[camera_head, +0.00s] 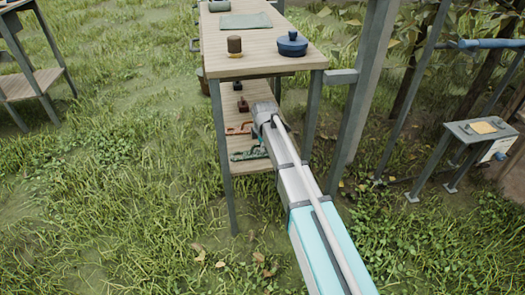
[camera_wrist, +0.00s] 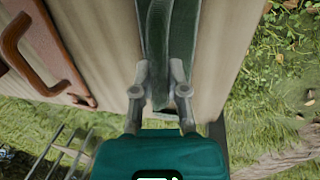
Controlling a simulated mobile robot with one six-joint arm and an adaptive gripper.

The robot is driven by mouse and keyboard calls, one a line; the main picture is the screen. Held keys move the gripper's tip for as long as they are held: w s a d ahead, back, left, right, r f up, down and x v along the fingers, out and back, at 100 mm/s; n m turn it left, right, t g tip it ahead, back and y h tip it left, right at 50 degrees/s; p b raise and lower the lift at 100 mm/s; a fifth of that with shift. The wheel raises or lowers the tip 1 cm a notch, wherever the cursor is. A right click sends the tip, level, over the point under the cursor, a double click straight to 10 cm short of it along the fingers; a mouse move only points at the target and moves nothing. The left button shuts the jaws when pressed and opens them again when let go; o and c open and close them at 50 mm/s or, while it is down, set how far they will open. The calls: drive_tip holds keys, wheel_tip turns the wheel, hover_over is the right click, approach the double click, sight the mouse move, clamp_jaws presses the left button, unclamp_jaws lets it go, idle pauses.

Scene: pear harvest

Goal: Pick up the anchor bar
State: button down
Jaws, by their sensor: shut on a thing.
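A dark green bar, which I take to be the anchor bar (camera_wrist: 155,35), runs up from between my fingers in the wrist view. In the head view a green piece (camera_head: 246,155) lies near the front edge of the lower shelf (camera_head: 253,167), beside my arm; it looks like the same bar. My gripper (camera_wrist: 160,75) is shut on the bar's near end, one finger on each side. The bar is still over the shelf boards; I cannot tell whether it touches them. In the head view my fingers are hidden under the tabletop and my wrist.
A reddish-brown handled piece (camera_wrist: 38,50) lies left of the bar on the shelf. The tabletop (camera_head: 262,63) above carries a blue lidded pot (camera_head: 292,45) and a brown jar (camera_head: 234,44). Table legs (camera_head: 224,150) stand close by. A small side stand (camera_head: 480,129) is at right.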

drive_tip(key=shift+r, duration=0.2)
wheel_tip(320, 180, up, 10)
drive_tip(key=p, duration=1)
drive_tip(key=shift+f, duration=0.2)
idle(2.4)
